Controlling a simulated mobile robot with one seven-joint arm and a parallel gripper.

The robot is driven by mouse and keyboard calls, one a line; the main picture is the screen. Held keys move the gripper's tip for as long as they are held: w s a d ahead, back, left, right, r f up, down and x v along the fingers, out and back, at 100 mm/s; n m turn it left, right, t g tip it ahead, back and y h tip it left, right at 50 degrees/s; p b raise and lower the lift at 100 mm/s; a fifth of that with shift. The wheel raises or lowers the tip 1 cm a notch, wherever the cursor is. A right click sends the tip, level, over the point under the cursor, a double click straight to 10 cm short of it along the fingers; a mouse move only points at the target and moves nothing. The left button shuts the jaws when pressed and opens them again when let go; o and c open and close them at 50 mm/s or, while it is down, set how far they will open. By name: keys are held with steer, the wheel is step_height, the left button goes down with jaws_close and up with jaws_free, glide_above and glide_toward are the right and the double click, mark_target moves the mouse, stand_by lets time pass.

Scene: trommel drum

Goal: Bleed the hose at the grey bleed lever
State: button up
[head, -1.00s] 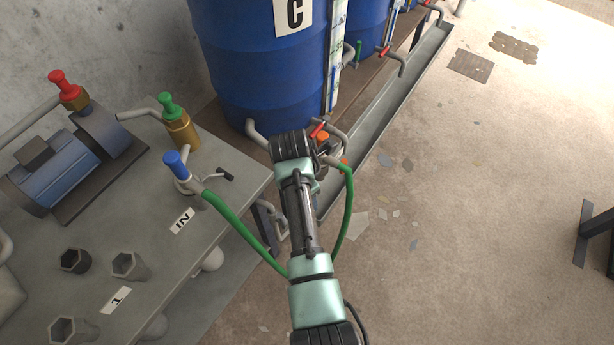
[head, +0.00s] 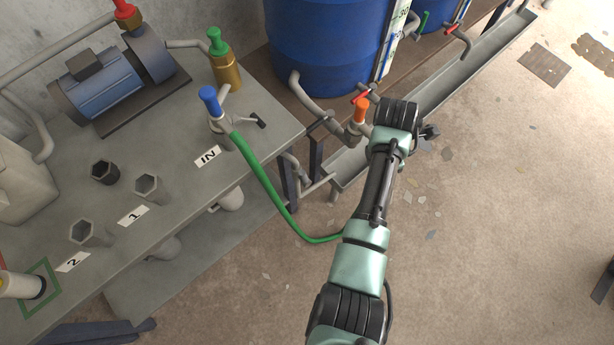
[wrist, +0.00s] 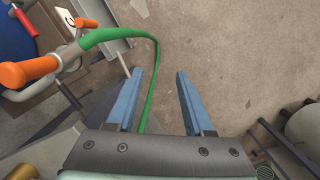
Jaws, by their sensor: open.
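The green hose (head: 262,180) runs from the blue-topped IN fitting (head: 210,102) on the bench, sags beside it, and passes behind my arm. My gripper (head: 430,133) is right of the tank outlet, away from the lever.
The bench (head: 130,230) holds a blue pump (head: 100,85), a green-topped brass valve (head: 222,65) and several hex sockets. The floor at right is mostly clear.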

stand_by(0.3)
steer(key=n+t+h+b, duration=0.3)
steer(key=n+t+b, duration=1.25)
steer(key=b, duration=1.85)
glide_toward(304, 177)
step_height(304, 177, down, 3)
steer(key=w+m+t, duration=0.1)
steer(key=w, duration=0.1)
steer(key=b+x, duration=0.1)
steer(key=x, duration=1.1)
steer(key=shift+d, duration=0.2)
steer(key=shift+m, duration=0.25)
jaws_close()
